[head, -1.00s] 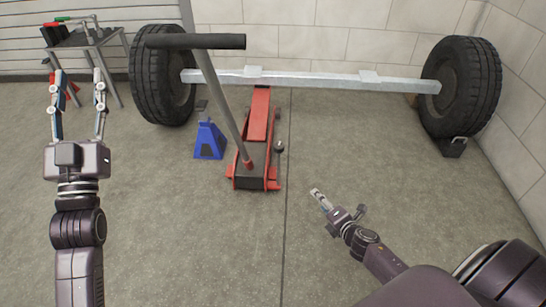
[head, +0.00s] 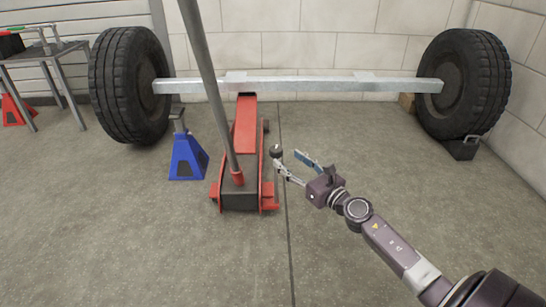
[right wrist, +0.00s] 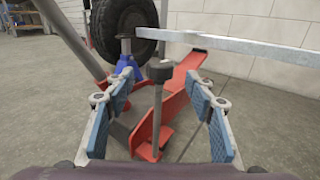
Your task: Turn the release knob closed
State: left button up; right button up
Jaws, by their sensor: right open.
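The red floor jack (head: 244,148) stands on the concrete with its long grey handle (head: 212,85) leaning up and to the left. The release knob (head: 276,151) is a dark round cap on a thin grey rod at the jack's right side. In the right wrist view the knob (right wrist: 160,70) stands upright between and beyond my spread fingers. My right gripper (head: 287,160) is open and empty, with its tips close to the knob. I cannot tell whether a finger touches it. My left gripper is out of view.
A grey axle beam (head: 300,86) runs behind the jack between a left tyre (head: 130,85) and a right tyre (head: 462,82). A blue jack stand (head: 187,155) is left of the jack. A metal table (head: 45,50) stands far left. The front floor is clear.

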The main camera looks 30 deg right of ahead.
aim_at(280, 153)
jog(key=shift+w+a+b, duration=0.2)
jog(key=shift+w+b, duration=0.3)
jog(key=shift+w, duration=3.2)
jog(key=shift+c, duration=0.7)
jog(key=c, duration=1)
